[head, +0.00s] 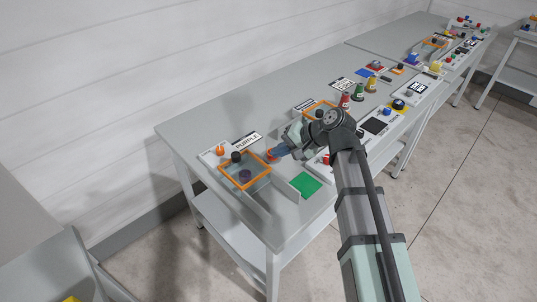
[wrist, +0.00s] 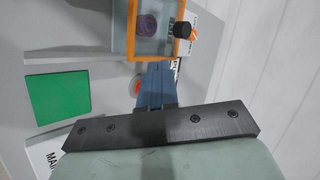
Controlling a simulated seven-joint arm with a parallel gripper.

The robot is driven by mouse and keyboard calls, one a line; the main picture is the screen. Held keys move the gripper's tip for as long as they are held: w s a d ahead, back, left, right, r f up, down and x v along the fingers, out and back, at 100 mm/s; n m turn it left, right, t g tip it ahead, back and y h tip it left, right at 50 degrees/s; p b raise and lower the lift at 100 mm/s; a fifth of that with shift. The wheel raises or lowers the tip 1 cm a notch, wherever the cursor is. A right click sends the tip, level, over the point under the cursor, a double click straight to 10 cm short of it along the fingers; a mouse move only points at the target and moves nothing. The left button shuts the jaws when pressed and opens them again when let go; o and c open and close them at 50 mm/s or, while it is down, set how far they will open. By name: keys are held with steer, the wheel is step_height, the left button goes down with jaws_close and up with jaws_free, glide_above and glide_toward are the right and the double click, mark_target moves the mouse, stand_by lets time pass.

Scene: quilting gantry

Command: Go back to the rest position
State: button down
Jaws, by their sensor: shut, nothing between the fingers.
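My gripper (head: 277,152) is shut and empty above the left part of the long grey table (head: 190,125). Its blue fingers also show in the wrist view (wrist: 155,85), pressed together. They point toward an orange-rimmed clear box (head: 225,178), just left of the gripper in the head view. A purple round piece (head: 245,175) sits inside this box, and it shows in the wrist view (wrist: 147,24). A black knob (head: 236,156) is at the box's rim. My arm reaches in from the lower right of the head view. No marker for a rest position is visible.
A "PURPLE" label (head: 247,141) stands behind the box. A green square (head: 306,185) lies in front. A second orange-rimmed box (head: 318,106), red, green and yellow cones (head: 358,95), and several panels lie farther right. A white wall (head: 130,60) runs behind the table.

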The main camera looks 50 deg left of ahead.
steer(key=shift+w+d+r, duration=0.25)
steer(key=shift+d+r, duration=0.25)
